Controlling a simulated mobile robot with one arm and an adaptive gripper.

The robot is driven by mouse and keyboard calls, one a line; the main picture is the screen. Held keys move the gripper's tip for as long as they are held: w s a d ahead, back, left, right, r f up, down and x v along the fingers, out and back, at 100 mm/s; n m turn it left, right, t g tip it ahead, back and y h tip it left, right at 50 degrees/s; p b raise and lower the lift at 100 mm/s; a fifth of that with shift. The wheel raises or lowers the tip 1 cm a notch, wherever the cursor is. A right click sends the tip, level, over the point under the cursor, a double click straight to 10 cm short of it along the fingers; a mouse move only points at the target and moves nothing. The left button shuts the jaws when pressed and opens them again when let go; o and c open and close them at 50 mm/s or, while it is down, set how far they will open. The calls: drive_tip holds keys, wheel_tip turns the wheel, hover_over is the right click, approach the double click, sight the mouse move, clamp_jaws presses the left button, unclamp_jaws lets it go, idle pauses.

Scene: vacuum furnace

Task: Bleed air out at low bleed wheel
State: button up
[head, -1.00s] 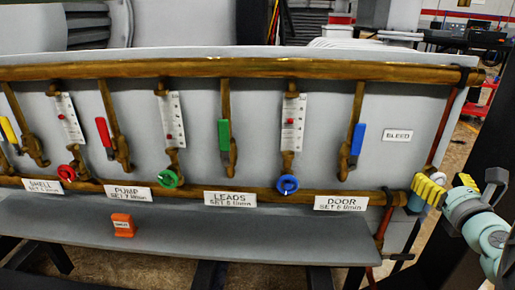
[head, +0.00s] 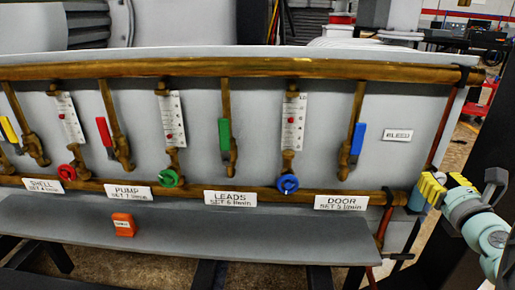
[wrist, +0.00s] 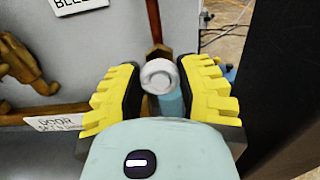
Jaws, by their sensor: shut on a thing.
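The low bleed wheel is a small pale round knob (wrist: 160,76) in the wrist view, below the BLEED label (wrist: 80,3). It sits at the lower right end of the pipework. My gripper (wrist: 160,88) has its yellow-backed, dark-padded fingers on both sides of the knob and is shut on it. In the head view my gripper (head: 434,190) is at the panel's lower right corner, where its fingers hide most of the wheel. A blue part (head: 416,199) shows beside the fingers. The BLEED label (head: 398,135) is up and left of my gripper.
Flow tubes, such as the DOOR tube (head: 293,122), stand above red, green and blue wheels (head: 288,184). Levers hang between them, the blue one (head: 357,139) nearest my gripper. An orange tag (head: 123,225) is on the grey ledge (head: 200,235). A dark post (head: 490,150) stands close on the right.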

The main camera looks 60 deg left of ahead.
drive_tip(key=shift+m, duration=0.4)
clamp_jaws()
drive_tip(key=m+p, duration=0.2)
drive_tip(key=m, duration=0.2)
drive_tip(key=shift+m, duration=0.3)
drive_tip(key=m+p, duration=0.2)
drive_tip(key=m, duration=0.2)
drive_tip(key=shift+r+m, duration=0.1)
drive_tip(key=shift+m, duration=0.2)
drive_tip(key=m+p, duration=0.3)
drive_tip(key=m, duration=0.2)
drive_tip(key=shift+p, duration=0.35)
drive_tip(key=shift+m+p, duration=1.45)
drive_tip(key=shift+m, duration=0.95)
drive_tip(key=shift+f, duration=0.2)
drive_tip(key=o, duration=1.2)
unclamp_jaws()
